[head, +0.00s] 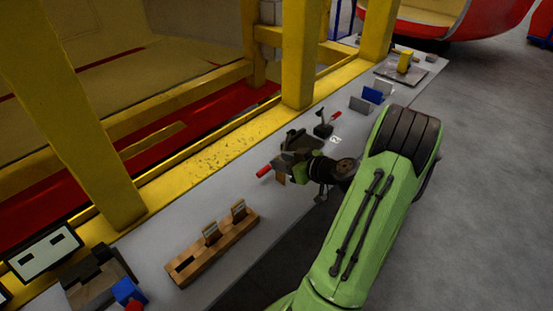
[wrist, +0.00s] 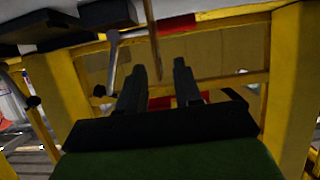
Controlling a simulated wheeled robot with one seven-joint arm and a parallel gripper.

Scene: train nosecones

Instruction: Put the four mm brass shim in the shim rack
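The wooden shim rack (head: 222,250) lies on the grey bench in the head view. Two thin brass-brown shims (head: 211,232) (head: 238,209) stand in it, and a dark slot shows at its near left end. My gripper (head: 289,158) is over the bench beyond the rack. A small tan-brown plate (head: 281,179), possibly the brass shim, shows just below it. In the wrist view, my gripper (wrist: 161,75) has its two dark fingers apart. A thin brown strip (wrist: 153,40) reaches edge-on into the gap between them; contact is not visible. No thickness marking is legible.
A red-handled tool (head: 264,171) lies beside my gripper. Blue and grey blocks (head: 372,95) and a small clamp-like tool (head: 323,128) stand farther along the bench. Yellow posts (head: 298,60) line its back edge. Dark blocks and a screen (head: 45,250) stand at near left.

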